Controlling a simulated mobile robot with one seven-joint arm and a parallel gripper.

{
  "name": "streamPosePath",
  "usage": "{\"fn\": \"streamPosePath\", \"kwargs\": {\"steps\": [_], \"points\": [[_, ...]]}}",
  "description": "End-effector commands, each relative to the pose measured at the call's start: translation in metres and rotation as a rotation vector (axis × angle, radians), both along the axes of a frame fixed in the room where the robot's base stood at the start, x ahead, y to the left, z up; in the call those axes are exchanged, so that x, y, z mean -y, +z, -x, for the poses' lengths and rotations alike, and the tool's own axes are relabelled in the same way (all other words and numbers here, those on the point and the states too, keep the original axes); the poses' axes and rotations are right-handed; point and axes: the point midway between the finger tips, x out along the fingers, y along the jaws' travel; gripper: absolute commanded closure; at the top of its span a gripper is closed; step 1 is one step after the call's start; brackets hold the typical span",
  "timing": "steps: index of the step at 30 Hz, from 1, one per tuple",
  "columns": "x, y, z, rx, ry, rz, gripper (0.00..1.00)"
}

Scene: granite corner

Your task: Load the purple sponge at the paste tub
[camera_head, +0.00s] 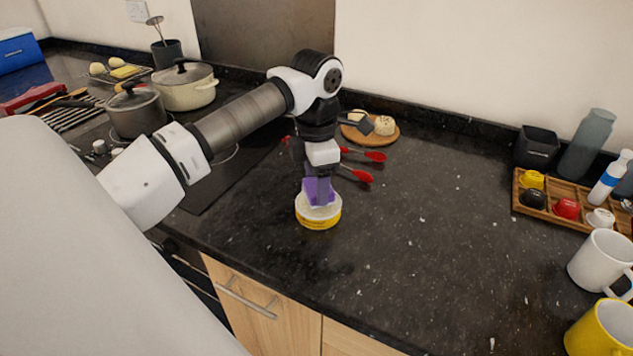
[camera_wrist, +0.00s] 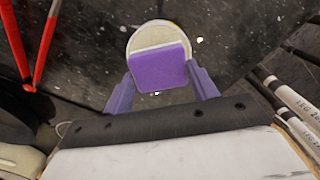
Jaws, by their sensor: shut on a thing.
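The purple sponge (camera_wrist: 159,68) is a block with a paler layer along its far side. My gripper (camera_wrist: 162,88) is shut on it, one finger at each side. The sponge also shows in the head view (camera_head: 310,188), partly hidden by my gripper (camera_head: 319,192). The paste tub (camera_head: 319,219) is round and low, with a white top and a yellow band, and stands on the counter near its front edge. The sponge is right over the tub's top in both views. I cannot tell whether it touches the paste. The tub's pale top (camera_wrist: 153,31) shows beyond the sponge in the wrist view.
Red-tipped utensils (camera_head: 362,156) lie behind the tub, near a round wooden board (camera_head: 385,136). Pots (camera_head: 136,110) stand at the left. A wooden tray (camera_head: 548,209) with small cups and two mugs (camera_head: 601,262) are at the right. The counter between is clear.

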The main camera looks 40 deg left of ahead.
Motion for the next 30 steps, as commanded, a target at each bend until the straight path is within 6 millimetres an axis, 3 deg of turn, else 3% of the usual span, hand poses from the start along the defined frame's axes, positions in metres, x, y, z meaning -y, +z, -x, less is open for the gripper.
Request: {"fn": "streamPosePath", "kwargs": {"steps": [18,30], "points": [[0.0,0.051,0.0,0.001,-0.001,0.0,0.6],[0.0,0.052,0.0,0.001,0.0,0.0,0.6]]}}
